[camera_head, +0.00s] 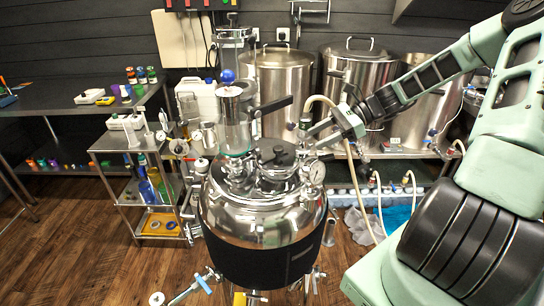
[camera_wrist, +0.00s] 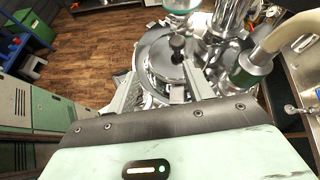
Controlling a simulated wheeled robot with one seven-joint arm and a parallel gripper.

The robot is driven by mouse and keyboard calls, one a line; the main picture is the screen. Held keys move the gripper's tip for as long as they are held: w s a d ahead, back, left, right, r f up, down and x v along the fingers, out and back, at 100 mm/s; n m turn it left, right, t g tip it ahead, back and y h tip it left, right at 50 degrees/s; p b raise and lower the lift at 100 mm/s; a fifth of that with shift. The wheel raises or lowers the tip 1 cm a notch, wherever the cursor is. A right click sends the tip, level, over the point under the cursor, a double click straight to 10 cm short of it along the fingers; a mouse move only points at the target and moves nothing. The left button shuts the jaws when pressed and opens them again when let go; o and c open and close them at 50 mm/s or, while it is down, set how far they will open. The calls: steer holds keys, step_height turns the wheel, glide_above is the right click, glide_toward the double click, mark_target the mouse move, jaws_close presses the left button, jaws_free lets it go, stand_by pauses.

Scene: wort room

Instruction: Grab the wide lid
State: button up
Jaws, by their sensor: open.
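The wide lid (camera_head: 275,154) is a round, shiny metal cover with a black knob, sitting on top of the steel vessel (camera_head: 250,220). In the wrist view the lid (camera_wrist: 160,60) lies just beyond my fingers, with its knob (camera_wrist: 177,44) standing upright. My gripper (camera_head: 304,140) is at the right side of the lid, close above the vessel top. In the wrist view my gripper (camera_wrist: 160,80) is open, its two fingers spread on either side of the lid's near part, with nothing held. I cannot tell whether the fingers touch the lid.
A glass cylinder (camera_head: 236,125) and metal fittings rise beside the lid. A pressure gauge (camera_head: 314,172) is at the vessel's right. A beige hose (camera_wrist: 295,32) runs at the right of the wrist view. Large steel pots (camera_head: 357,80) stand behind. A shelf cart (camera_head: 158,190) is left.

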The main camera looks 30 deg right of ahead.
steer(key=d, duration=0.1)
steer(key=d+m+t, duration=0.1)
steer(key=d, duration=0.1)
steer(key=d+m+t, duration=0.1)
steer(key=shift+s+d+r, duration=0.25)
steer(key=shift+d, duration=0.15)
steer(key=p, duration=0.4)
glide_toward(278, 148)
steer(key=x, duration=0.5)
steer(key=shift+w+d+f, duration=0.2)
steer(key=shift+d+f, duration=0.15)
steer(key=shift+d, duration=0.1)
steer(key=p+x, duration=0.1)
steer(key=x, duration=0.2)
steer(key=p+x, duration=0.1)
steer(key=shift+s+a+r+p, duration=0.15)
steer(key=shift+a+p, duration=0.2)
steer(key=shift+a, duration=0.15)
steer(key=shift+w+a+f, duration=0.25)
steer(key=shift+a+f, duration=0.05)
steer(key=shift+f, duration=0.05)
jaws_close()
